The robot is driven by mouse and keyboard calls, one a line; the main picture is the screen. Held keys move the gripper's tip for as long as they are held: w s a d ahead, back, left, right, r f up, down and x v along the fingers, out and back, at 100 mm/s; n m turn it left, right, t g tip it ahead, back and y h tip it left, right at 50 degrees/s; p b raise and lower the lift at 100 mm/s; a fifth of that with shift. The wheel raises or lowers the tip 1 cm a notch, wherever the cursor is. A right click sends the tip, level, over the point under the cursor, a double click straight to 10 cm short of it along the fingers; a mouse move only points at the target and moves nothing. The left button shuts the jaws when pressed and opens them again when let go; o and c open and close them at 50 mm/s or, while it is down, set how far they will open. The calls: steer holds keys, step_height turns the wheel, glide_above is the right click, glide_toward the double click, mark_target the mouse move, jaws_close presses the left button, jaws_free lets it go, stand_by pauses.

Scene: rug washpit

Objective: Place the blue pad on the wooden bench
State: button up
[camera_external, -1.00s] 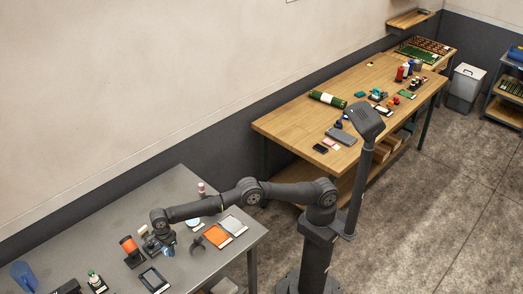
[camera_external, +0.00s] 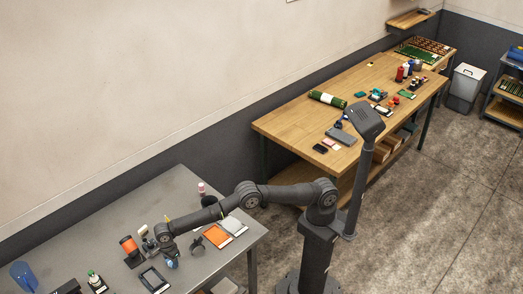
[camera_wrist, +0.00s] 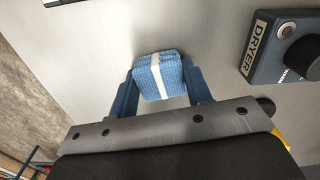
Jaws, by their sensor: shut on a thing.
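The blue pad (camera_wrist: 160,76) is a small block of blue textured cloth with a white band, seen in the wrist view. My gripper (camera_wrist: 161,88) is shut on it, with one blue finger at each side. In the external view my gripper (camera_external: 172,262) is low over the grey metal table, and the pad is too small there to make out clearly. I cannot tell whether the pad touches the table. The wooden bench (camera_external: 290,122) stands beyond my base, along the wall, with a bare stretch at its near left end.
On the grey table (camera_external: 180,190) are an orange roll (camera_external: 130,246), a framed dark panel (camera_external: 153,279) and an orange sheet (camera_external: 217,236).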

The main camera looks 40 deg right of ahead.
steer(key=o, duration=1)
steer(key=shift+c, duration=0.2)
step_height(320, 180, up, 8)
steer(key=shift+f, duration=0.25)
